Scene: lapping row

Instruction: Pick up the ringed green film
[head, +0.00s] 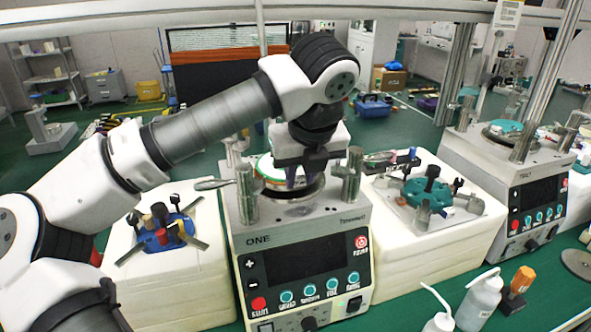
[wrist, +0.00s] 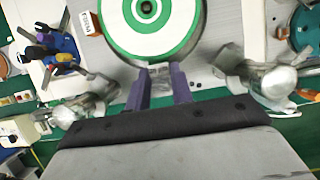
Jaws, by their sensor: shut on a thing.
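The ringed green film (wrist: 150,48) is a round white disc with green rings and a dark centre in the wrist view. In the head view its edge (head: 268,170) shows over the plate of the machine marked ONE, partly hidden by my gripper. My gripper (wrist: 158,74) has its two purple fingers at the near edge of the film and is shut on it. In the head view my gripper (head: 298,180) is low over the machine's round plate. I cannot tell whether the film touches the plate.
The machine (head: 290,240) has metal posts on both sides of its plate, close to my gripper. A blue fixture (head: 160,238) stands on a white block at left, a green one (head: 427,190) at right. Another machine (head: 520,190) and bottles (head: 478,300) are further right.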

